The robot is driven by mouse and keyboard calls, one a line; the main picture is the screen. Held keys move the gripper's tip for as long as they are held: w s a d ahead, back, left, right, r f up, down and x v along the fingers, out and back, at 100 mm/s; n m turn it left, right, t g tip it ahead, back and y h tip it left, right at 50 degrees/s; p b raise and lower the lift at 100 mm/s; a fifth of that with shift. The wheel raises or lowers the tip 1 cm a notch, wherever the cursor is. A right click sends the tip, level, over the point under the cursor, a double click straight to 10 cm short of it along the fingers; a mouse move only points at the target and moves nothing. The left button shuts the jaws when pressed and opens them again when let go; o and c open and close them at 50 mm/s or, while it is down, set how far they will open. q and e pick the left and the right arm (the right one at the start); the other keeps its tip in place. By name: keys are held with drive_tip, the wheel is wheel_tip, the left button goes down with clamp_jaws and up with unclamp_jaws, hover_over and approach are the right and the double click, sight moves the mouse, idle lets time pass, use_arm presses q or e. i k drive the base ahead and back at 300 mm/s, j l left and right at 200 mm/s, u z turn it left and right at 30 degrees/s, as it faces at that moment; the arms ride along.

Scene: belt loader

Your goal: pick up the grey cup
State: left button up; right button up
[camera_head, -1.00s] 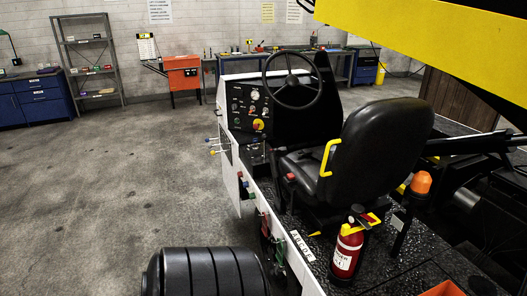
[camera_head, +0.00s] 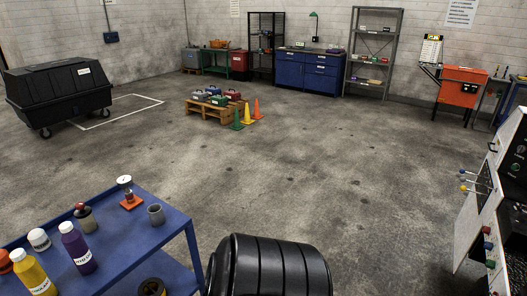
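A small grey cup (camera_head: 156,214) stands upright on the top of a blue cart (camera_head: 182,236) at the lower left, near the cart's right edge. An orange-based item with a white top (camera_head: 129,196) stands just left of the cup. Neither of my grippers shows in the view, so I cannot see whether they are open or shut.
Bottles in purple (camera_head: 77,247) and yellow (camera_head: 32,273) and other containers crowd the cart's left part. A black ribbed cylinder (camera_head: 268,268) stands right of the cart. A pallet with cases (camera_head: 213,111) and cones sits further back. The floor between is clear.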

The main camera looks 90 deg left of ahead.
sight(156, 215)
drive_tip(key=u, duration=3.55)
